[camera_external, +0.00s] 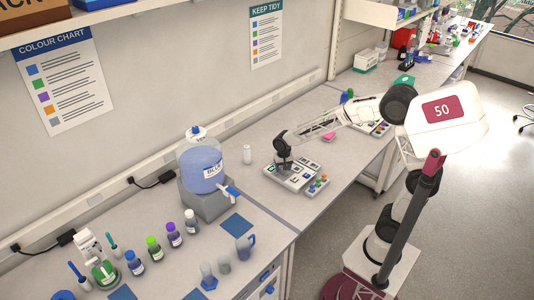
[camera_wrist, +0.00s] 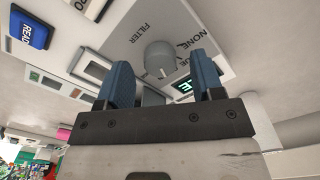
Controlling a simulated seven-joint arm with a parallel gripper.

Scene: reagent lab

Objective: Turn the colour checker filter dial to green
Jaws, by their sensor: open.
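The colour checker (camera_external: 292,176) is a pale box on the bench in the middle of the external view. In the wrist view its panel (camera_wrist: 133,32) carries the word FILTER and a round grey dial (camera_wrist: 159,57). NONE is printed beside the dial, and other labels are partly hidden by a finger. A small display with green characters (camera_wrist: 185,87) shows between the fingers. My gripper (camera_wrist: 166,80) is open, with its two blue fingers on either side of the dial in the picture. I cannot tell whether they touch it. In the external view my gripper (camera_external: 283,160) is over the checker.
A blue READ button (camera_wrist: 31,27) is at the left of the panel. A tray of coloured caps (camera_external: 317,184) stands right of the checker. A pink item (camera_external: 329,137) lies behind.

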